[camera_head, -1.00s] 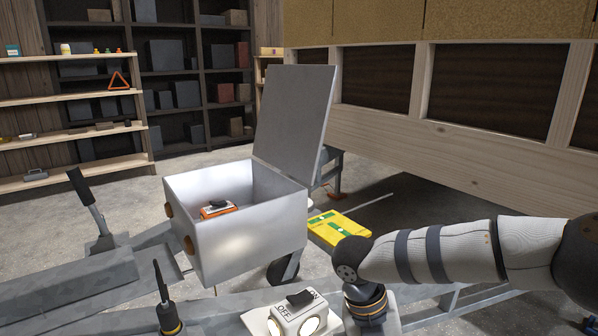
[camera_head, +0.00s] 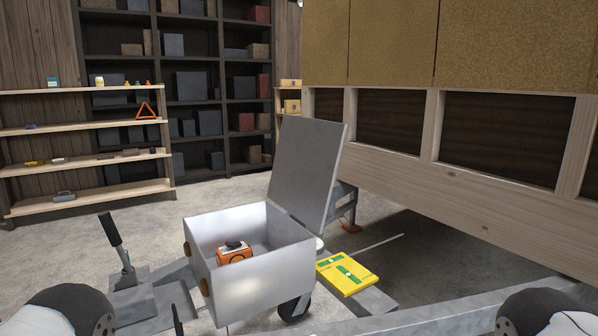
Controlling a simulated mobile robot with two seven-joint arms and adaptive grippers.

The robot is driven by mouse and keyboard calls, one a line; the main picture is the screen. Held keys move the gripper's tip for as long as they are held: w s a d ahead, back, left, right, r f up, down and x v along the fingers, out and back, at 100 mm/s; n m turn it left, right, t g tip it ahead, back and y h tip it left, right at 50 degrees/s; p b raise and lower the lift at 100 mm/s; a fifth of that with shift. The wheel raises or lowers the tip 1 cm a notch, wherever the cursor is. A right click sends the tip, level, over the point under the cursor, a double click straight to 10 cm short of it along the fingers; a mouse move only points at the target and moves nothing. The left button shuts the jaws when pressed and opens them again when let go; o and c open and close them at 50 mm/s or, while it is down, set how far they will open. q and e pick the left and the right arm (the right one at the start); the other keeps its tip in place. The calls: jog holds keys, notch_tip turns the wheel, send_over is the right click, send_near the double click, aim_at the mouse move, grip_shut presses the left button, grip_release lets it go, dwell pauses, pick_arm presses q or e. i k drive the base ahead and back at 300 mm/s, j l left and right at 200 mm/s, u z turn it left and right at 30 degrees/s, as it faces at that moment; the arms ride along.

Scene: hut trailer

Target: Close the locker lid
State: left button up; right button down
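The metal locker (camera_head: 262,276) is an open-topped grey box in the middle of the head view. Its flat grey lid (camera_head: 308,172) stands up and leans slightly back from the box's right rear side. An orange and black device (camera_head: 234,252) lies inside the box. Part of my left arm shows at the bottom left corner and part of my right arm at the bottom right corner. Both grippers are out of the picture, and neither arm in view touches the lid or the box.
A yellow and green case (camera_head: 347,274) lies right of the locker. A black-handled lever (camera_head: 113,240) stands to its left, on the grey trailer frame (camera_head: 375,303). The wooden hut wall (camera_head: 480,200) rises behind on the right. Shelves (camera_head: 85,128) stand at the back left.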

aim_at(308, 151)
jog(key=i+l+u, duration=0.4)
jog(key=l, duration=0.4)
jog(key=i+l+u, duration=0.15)
jog(key=l+u, duration=0.25)
jog(key=l, duration=0.5)
jog(key=i+l+u, duration=0.1)
jog(key=l+u, duration=0.3)
jog(key=l, duration=0.5)
jog(key=k+l+u, duration=0.1)
jog(key=l+u, duration=0.3)
jog(key=l, duration=0.55)
